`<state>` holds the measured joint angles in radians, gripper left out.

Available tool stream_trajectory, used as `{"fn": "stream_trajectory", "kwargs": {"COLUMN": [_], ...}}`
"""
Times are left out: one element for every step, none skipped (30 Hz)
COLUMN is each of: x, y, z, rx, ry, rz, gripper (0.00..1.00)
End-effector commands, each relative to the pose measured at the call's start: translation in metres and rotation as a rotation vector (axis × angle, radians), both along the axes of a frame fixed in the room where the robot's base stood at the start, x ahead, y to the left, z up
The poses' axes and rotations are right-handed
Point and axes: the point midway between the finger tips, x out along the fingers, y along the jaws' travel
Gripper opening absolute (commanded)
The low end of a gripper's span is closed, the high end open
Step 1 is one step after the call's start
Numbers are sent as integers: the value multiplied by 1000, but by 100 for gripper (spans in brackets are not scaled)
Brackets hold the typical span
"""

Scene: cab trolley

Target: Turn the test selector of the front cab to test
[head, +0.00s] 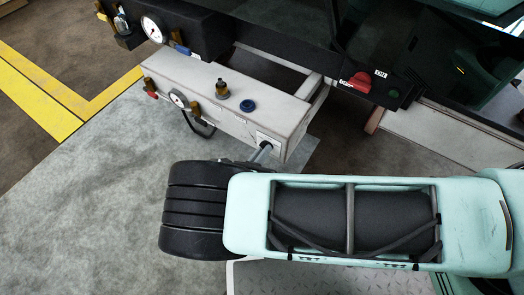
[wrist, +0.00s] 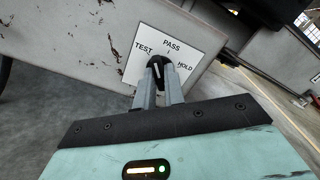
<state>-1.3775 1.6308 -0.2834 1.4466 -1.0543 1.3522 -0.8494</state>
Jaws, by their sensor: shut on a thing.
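The test selector (wrist: 156,64) is a small black knob with a pale mark. It sits on a white label plate (wrist: 188,49) reading TEST at left, PASS at top and HOLD at right. My gripper (wrist: 158,76) is shut on the knob, one grey finger on each side. I cannot tell for certain which word the pale mark points to. In the head view the plate (head: 264,137) is on the near end of a light grey box (head: 215,98), and my gripper's fingers (head: 265,147) reach it. The knob is mostly hidden there.
A red switch (head: 357,81) is on the dark panel at right. A second gauge (head: 152,29) is at upper left. Grey floor (head: 80,200) is clear at left.

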Motion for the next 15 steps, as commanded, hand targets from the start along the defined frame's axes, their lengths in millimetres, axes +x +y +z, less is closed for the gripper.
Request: {"fn": "stream_trajectory", "kwargs": {"x": [-1,-1,-1,-1,-1,-1,-1,-1,-1,-1,-1,-1,-1,-1,-1], "y": [0,0,0,0,0,0,0,1,1,1,1,1,1,0,1], "z": [-1,-1,-1,-1,-1,-1,-1,-1,-1,-1,-1,-1,-1,-1,-1], "rx": [-29,-50,-76,-96,-114,-137,-153,-170,-189,-203,-217,-232,-243,-252,-266], "ry": [27,43,63,79,93,111,124,137,152,163,174,185,195,203,214], "rz": [0,0,0,0,0,1,1,1,1,1,1,1,0,1,1], "gripper": [0,0,0,0,0,0,0,0,0,0,0,0,0,0,0]}}
